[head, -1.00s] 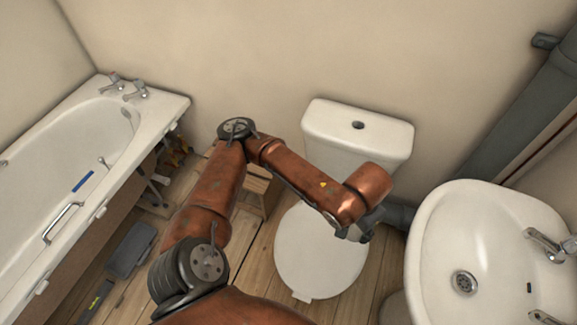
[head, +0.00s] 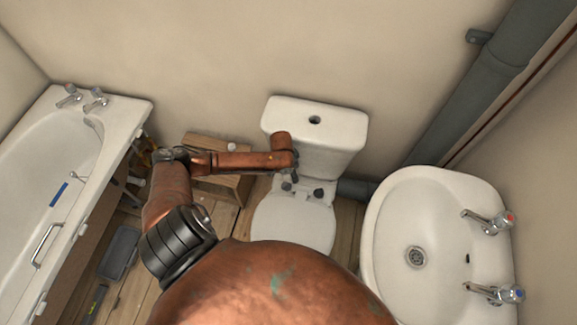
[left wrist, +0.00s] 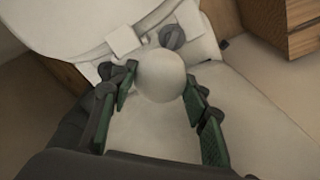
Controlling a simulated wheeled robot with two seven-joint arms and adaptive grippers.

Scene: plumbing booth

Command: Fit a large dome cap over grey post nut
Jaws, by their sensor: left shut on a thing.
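A pale, smooth large dome cap (left wrist: 160,75) is between the green-padded fingers of my left gripper (left wrist: 159,82) in the left wrist view. The gripper is shut on it. A dark grey post nut (left wrist: 172,37) with a slot-like mark shows just beyond the cap, by the toilet seat hinge; the cap appears apart from it in the picture, but their height gap cannot be told. My right gripper is in neither view.
The white toilet seat (head: 292,222) and cistern (head: 318,120) are close around the gripper. A wooden box (head: 225,185) with a small white item (head: 231,146) stands left. The basin (head: 395,215) is right, the bath (head: 95,120) far left.

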